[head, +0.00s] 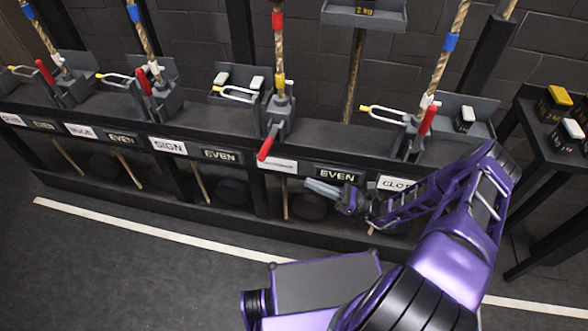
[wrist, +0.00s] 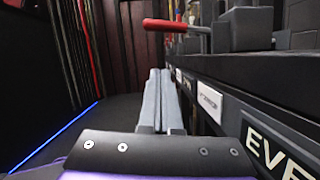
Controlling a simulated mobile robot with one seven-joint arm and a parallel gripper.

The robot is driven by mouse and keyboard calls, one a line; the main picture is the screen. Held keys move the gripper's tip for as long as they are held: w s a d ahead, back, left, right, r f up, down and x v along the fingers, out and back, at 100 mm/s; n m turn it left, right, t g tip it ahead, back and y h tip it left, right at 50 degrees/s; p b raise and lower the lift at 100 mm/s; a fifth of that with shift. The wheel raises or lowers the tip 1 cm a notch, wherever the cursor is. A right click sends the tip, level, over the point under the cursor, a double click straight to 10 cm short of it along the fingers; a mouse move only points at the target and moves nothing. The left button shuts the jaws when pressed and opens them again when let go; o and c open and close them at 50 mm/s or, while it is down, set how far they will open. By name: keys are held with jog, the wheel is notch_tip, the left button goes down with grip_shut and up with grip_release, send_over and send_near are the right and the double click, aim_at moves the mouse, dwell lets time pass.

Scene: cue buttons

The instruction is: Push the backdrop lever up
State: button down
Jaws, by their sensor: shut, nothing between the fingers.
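The backdrop lever's red handle (head: 268,146) juts out and down from its grey bracket, over a white label (head: 277,165) whose small print is hard to read. In the wrist view the red handle (wrist: 165,25) sticks out to the left, ahead of and above my fingertips. My gripper (head: 309,186) is shut and empty, in front of the rail by the EVEN plate, to the right of the handle and lower in the picture. Its fingers also show in the wrist view (wrist: 160,72), pointing along the rail. They look apart from the handle.
Other red levers (head: 45,72), (head: 144,82) and (head: 427,120) stand raised along the rail (head: 240,135). Ropes rise behind them. A side table (head: 545,130) with yellow and white blocks stands at the right. The floor in front of the rail is clear.

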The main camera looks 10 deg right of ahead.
aim_at(269, 141)
jog(key=d+r+x, duration=0.1)
jog(key=r+x, duration=0.1)
jog(key=x, duration=1)
jog(key=shift+r+p, duration=0.3)
jog(key=shift+r, duration=0.1)
jog(key=shift+w+r, duration=0.1)
jog(key=shift+r, duration=0.05)
jog(key=shift+a+r+m+p, duration=0.2)
jog(key=shift+m+p, duration=0.1)
jog(key=shift+m, duration=0.1)
